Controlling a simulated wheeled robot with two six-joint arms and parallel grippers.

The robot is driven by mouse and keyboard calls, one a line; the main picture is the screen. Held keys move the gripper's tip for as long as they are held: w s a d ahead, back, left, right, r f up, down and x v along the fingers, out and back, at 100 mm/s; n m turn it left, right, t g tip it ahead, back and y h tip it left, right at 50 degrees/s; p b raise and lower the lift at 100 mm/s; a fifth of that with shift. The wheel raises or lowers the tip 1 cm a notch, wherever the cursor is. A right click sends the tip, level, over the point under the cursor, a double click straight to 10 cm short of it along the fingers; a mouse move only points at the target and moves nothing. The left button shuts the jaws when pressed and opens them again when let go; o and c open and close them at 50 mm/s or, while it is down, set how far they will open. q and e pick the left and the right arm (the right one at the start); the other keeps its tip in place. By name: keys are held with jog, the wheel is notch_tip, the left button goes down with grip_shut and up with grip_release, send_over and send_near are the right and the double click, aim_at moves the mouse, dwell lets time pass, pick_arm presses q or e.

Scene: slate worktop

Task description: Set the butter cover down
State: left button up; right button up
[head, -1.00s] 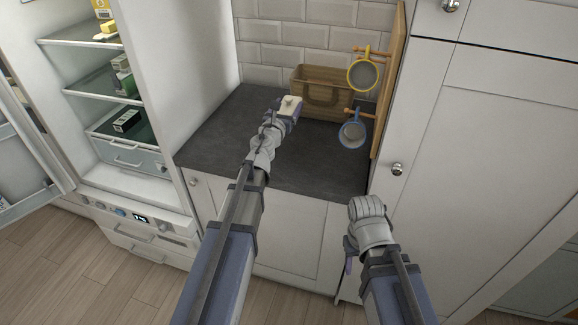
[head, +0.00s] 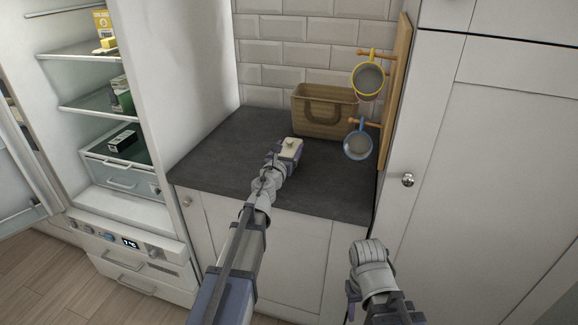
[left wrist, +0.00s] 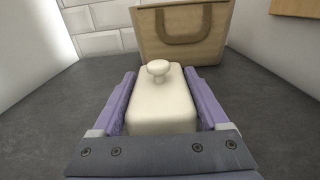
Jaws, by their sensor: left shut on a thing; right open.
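The butter cover (left wrist: 160,107) is a cream, rounded box with a round knob on top. It sits upright between the two purple fingers of my left gripper (left wrist: 161,100) in the left wrist view, and the fingers are shut on its sides. In the head view the cover (head: 291,146) and my left gripper (head: 288,150) are over the slate worktop (head: 225,160). I cannot tell whether the cover's underside touches the worktop. My right gripper (head: 352,300) is low in front of the cabinets, largely hidden by its own wrist, and holds nothing that I can see.
A brown basket (head: 325,112) stands at the back of the worktop. A yellow-rimmed mug (head: 368,79) and a blue mug (head: 358,145) hang from a wooden rack (head: 395,90) at the right. An open fridge (head: 105,130) stands at the left. The worktop's left part is clear.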

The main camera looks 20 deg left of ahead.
pick_arm(q)
jog(key=shift+f+b, duration=1.9)
jog(key=shift+b, duration=0.05)
jog(key=shift+r, duration=0.15)
jog(key=o, duration=1.4)
jog(key=shift+r, duration=0.1)
jog(key=s, duration=1.2)
jog(key=shift+a, duration=0.2)
